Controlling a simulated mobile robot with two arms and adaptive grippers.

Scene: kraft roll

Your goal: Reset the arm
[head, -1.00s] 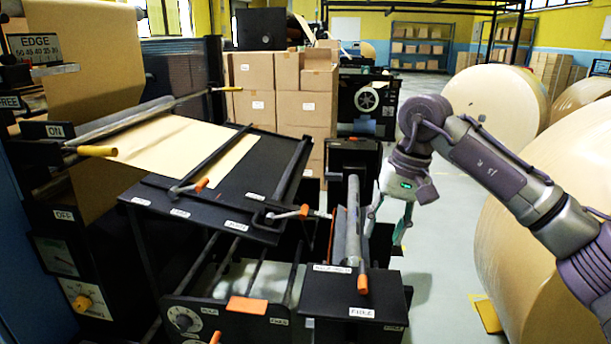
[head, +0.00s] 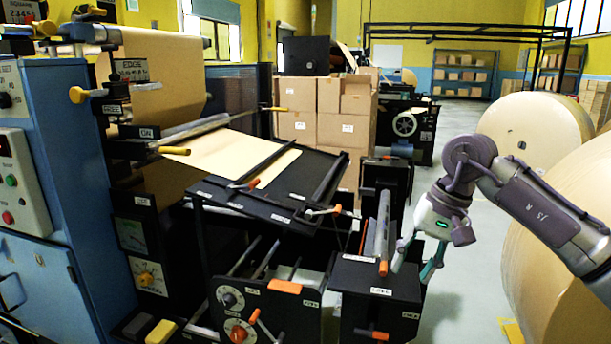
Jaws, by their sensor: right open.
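My right gripper (head: 416,262) shows in the head view at the right of the machine, pointing down. Its teal and grey fingers are spread and nothing is between them. It hangs beside the black box-shaped stand (head: 373,280) that carries a grey roller (head: 381,228) with an orange-tipped handle. Whether a finger touches the stand I cannot tell. My purple and grey right arm (head: 540,208) comes in from the right edge. My left gripper is not in view.
The black sloped table (head: 300,180) with a kraft sheet (head: 228,156) and orange-tipped levers stands left of the gripper. Large kraft rolls (head: 555,240) stand close on the right. Stacked cartons (head: 320,112) are behind. Grey floor (head: 465,285) lies open between stand and rolls.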

